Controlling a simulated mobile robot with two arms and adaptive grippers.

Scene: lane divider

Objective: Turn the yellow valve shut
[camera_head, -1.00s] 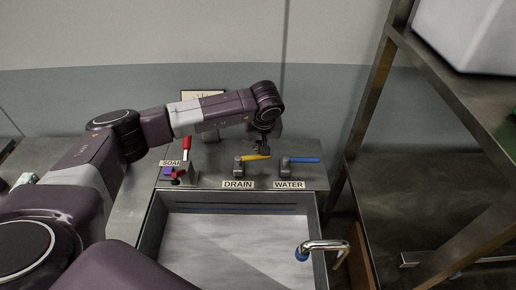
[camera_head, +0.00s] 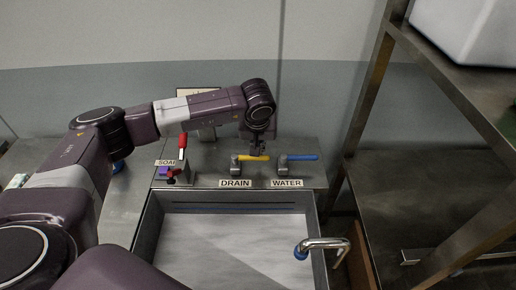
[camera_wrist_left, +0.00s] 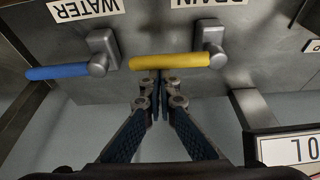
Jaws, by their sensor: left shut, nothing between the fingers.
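The yellow valve handle (camera_head: 254,158) sits above the DRAIN label (camera_head: 236,183), on the panel behind the sink. It extends to the right from its grey pivot in the head view, roughly parallel to the sink's back edge. It also shows in the left wrist view (camera_wrist_left: 168,61), sideways from its metal body (camera_wrist_left: 210,42). My left gripper (camera_head: 257,152) is shut and empty. Its fingertips (camera_wrist_left: 157,76) are close together right at the handle's far side, near its middle; I cannot tell whether they touch it. My right gripper is not in view.
The blue WATER handle (camera_head: 303,157) is close on the right, pointing right. The red SOAP handle (camera_head: 182,146) stands upright at left. The sink (camera_head: 235,250) with a bent metal faucet (camera_head: 325,243) is in front. A metal shelf (camera_head: 470,100) rises on the right.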

